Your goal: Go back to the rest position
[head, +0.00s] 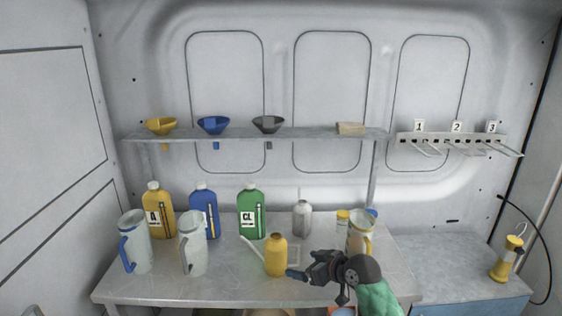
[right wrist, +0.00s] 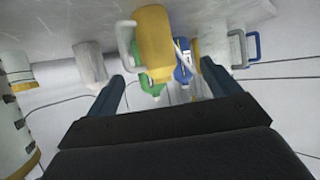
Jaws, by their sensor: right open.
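My right gripper (head: 299,268) is over the front of the workbench (head: 150,288), pointing left. Its two fingers also show in the right wrist view (right wrist: 165,84), spread apart with nothing held between them. A yellow can (head: 276,257) stands upright on the bench just past the fingertips. In the right wrist view, where the scene is upside down, the yellow can (right wrist: 154,45) appears beyond the gap between the fingers; I cannot tell whether a finger touches it. My left gripper is not in view.
Clear jugs (head: 193,246), yellow, blue and green bottles (head: 251,215) and a grey bottle (head: 302,219) stand on the bench. A measuring jug (head: 360,232) is close behind my right wrist. Funnels (head: 213,125) sit on the shelf above. A yellow lamp-like object (head: 507,260) stands at right.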

